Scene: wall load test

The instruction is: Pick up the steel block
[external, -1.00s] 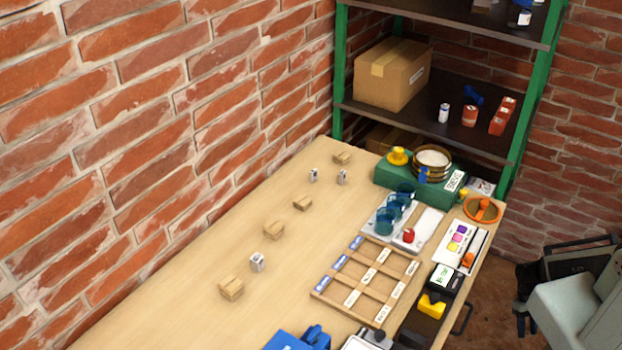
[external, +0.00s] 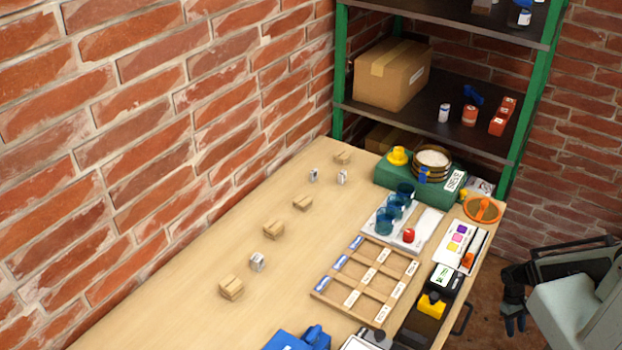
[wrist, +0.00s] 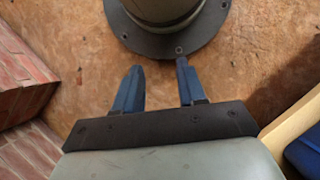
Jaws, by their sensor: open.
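Several small blocks stand in a loose row on the wooden table. Three are grey and steel-looking: a near one (external: 257,262), and two farther back, one on the left (external: 313,174) and one on the right (external: 342,177). I cannot tell their exact material. My gripper (external: 513,308) is at the right edge of the external view, off the table's right side and well apart from the blocks. In the wrist view my gripper (wrist: 157,84) has its two blue fingers apart with nothing between them. No block shows in the wrist view.
Wooden blocks (external: 231,288) stand among the grey ones, near the brick wall (external: 130,120). A divided wooden tray (external: 345,305), a white tray with teal cups (external: 386,222) and a green box (external: 400,180) line the table's right side. A shelf (external: 440,128) stands behind.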

